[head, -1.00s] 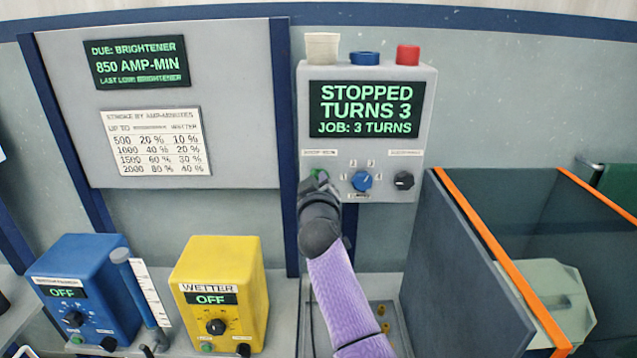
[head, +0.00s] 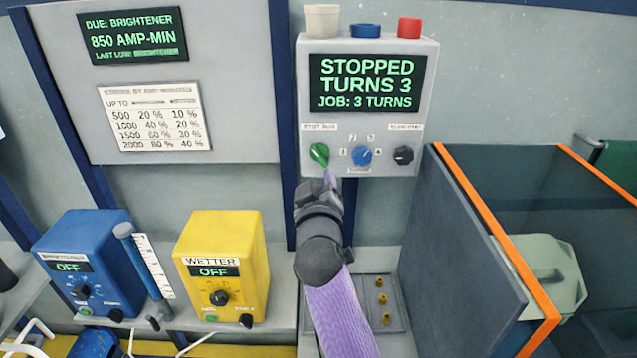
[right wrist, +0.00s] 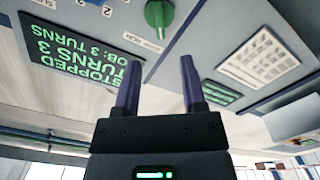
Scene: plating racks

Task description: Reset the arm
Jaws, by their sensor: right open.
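My right gripper (head: 328,184) is below the control box (head: 425,75) in the head view, just under its green knob (head: 319,153). In the right wrist view the two fingers of my right gripper (right wrist: 158,85) stand apart with nothing between them. The green knob (right wrist: 158,14) shows beyond the fingertips, apart from them. The box screen (head: 366,82) reads STOPPED, TURNS 3, JOB: 3 TURNS. My left gripper is not in view.
A blue dial (head: 362,156) and a black knob (head: 403,155) sit right of the green knob. A blue brightener unit (head: 75,245) and a yellow wetter unit (head: 240,250), both OFF, stand lower left. A dark orange-edged tank (head: 450,240) stands at right.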

